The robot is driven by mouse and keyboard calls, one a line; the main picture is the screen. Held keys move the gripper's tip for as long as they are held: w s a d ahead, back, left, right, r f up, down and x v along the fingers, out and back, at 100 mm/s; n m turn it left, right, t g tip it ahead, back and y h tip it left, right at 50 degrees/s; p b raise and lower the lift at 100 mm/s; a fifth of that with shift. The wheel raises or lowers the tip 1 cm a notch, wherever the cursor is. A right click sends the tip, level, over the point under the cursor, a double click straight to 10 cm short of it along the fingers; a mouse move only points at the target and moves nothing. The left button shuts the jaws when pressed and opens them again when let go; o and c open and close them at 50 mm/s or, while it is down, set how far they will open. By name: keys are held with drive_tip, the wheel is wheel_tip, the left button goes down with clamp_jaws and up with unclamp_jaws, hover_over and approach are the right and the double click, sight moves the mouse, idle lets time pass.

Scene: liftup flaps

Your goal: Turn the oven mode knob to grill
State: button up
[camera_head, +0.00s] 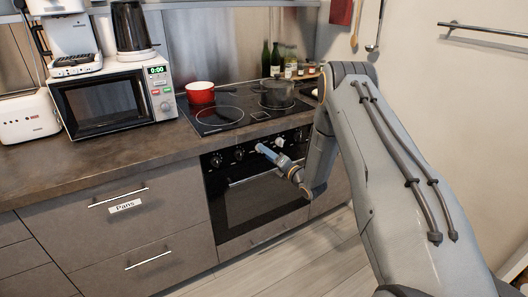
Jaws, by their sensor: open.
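The black oven (256,195) is built in under the hob, with a row of dark knobs on its top panel. Two knobs show clearly at the left of the panel, a left one (217,160) and another (239,154) beside it. My gripper (265,149) is open, in front of the panel to the right of these two knobs. It hides part of the panel. I cannot tell whether it touches a knob, or which knob sets the mode. The knob markings are too small to read.
A bar handle (250,180) runs across the oven door below the knobs. A red pot (201,93) and a dark pot (277,95) stand on the black hob (235,113). A microwave (112,98) stands left on the counter. The floor (290,258) in front looks clear.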

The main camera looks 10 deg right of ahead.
drive_tip(key=shift+x, duration=1.25)
drive_tip(key=c, duration=1)
